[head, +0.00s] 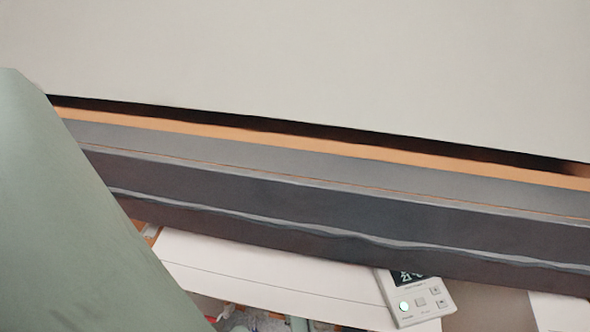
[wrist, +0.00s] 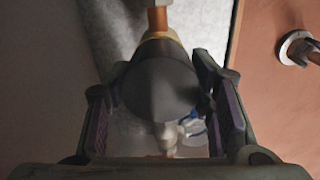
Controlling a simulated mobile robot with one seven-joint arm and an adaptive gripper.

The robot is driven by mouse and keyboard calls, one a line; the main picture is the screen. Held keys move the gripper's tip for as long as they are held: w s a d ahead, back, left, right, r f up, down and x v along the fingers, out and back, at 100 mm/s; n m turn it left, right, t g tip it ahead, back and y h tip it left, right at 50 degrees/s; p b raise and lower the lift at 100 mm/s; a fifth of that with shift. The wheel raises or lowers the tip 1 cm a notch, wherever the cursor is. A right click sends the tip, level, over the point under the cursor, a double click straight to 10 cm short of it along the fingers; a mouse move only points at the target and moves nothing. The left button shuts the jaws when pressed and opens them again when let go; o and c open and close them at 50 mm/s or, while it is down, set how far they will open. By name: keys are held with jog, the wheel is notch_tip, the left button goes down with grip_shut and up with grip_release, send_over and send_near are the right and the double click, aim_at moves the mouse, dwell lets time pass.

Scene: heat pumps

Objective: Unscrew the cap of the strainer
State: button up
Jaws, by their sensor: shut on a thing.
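The strainer's dark, round cap (wrist: 160,88) faces the camera in the middle of the wrist view. My gripper (wrist: 163,76) has one finger on each side of it and is shut on it. The strainer's body is mostly hidden behind the cap. A copper pipe (wrist: 158,18) shows just above it, with a brassy edge where they meet. A pale fitting shows below the cap. Neither the strainer nor my gripper shows in the head view.
An orange-brown panel (wrist: 275,95) with a round pipe fitting (wrist: 297,48) stands to the right in the wrist view. In the head view, a dark grey ledge (head: 300,205) crosses below a pale wall, above a white unit (head: 260,265) with a small controller (head: 415,298).

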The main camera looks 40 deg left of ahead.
jog(key=shift+r, duration=3)
